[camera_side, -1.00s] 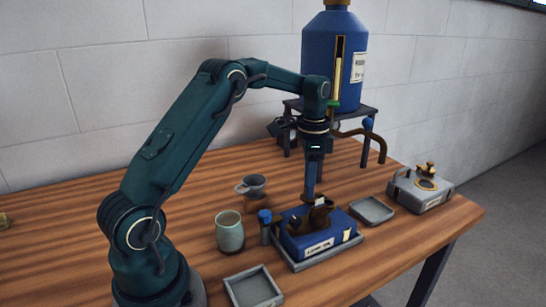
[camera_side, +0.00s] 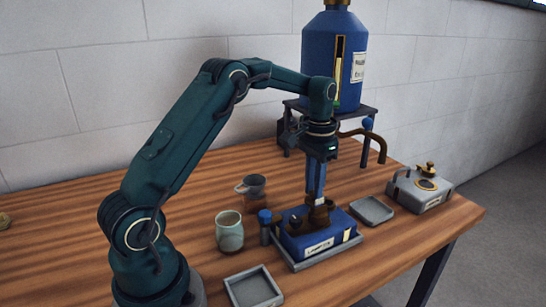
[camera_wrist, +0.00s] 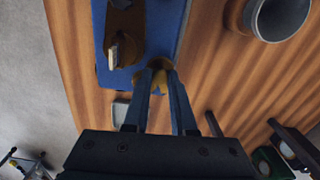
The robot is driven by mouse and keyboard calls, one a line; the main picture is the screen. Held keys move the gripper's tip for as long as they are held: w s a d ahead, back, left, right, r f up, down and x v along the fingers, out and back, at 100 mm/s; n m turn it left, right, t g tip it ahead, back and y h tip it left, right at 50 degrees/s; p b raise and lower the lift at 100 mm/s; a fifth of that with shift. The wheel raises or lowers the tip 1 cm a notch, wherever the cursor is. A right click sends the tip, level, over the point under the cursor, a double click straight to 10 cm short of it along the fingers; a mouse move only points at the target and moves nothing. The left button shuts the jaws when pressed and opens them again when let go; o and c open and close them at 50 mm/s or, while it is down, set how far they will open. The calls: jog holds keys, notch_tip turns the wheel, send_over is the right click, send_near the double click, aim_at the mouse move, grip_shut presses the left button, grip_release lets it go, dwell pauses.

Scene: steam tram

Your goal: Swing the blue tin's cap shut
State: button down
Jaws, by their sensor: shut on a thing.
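The blue tin (camera_side: 309,243) with a pale label lies in a shallow grey tray on the wooden table. Brown fittings stand on its top. My gripper (camera_side: 318,204) points down at the tin's top, its fingers together around a brown part there. In the wrist view, the fingertips (camera_wrist: 158,72) close on a brown-gold piece at the edge of the blue tin (camera_wrist: 166,25), seemingly the cap (camera_wrist: 164,64). The fingers partly hide it, and I cannot tell its exact angle. Another brown fitting (camera_wrist: 121,40) with a pale tab is beside it.
A greenish mug (camera_side: 229,232), a blue-topped small bottle (camera_side: 265,228) and a dark cup (camera_side: 252,186) stand left of the tin. Empty trays lie front left (camera_side: 253,288) and right (camera_side: 372,210). A grey case (camera_side: 420,190) sits far right; a blue tank (camera_side: 322,75) stands behind.

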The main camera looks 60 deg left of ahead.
jog(key=n, duration=0.2)
jog(key=d+n, duration=0.1)
jog(key=shift+w+n, duration=0.25)
jog(key=shift+n, duration=0.15)
jog(key=n, duration=0.3)
jog(key=shift+w+d+n, duration=0.25)
jog(key=shift+w+n, duration=0.05)
jog(key=shift+w, duration=0.1)
jog(key=n, duration=0.2)
jog(key=w+n, duration=0.1)
jog(key=n, duration=0.3)
jog(key=shift+w+d, duration=0.2)
jog(key=shift+w, duration=0.05)
jog(key=c, duration=0.7)
grip_release()
jog(key=shift+r, duration=0.1)
jog(key=shift+r, duration=2.45)
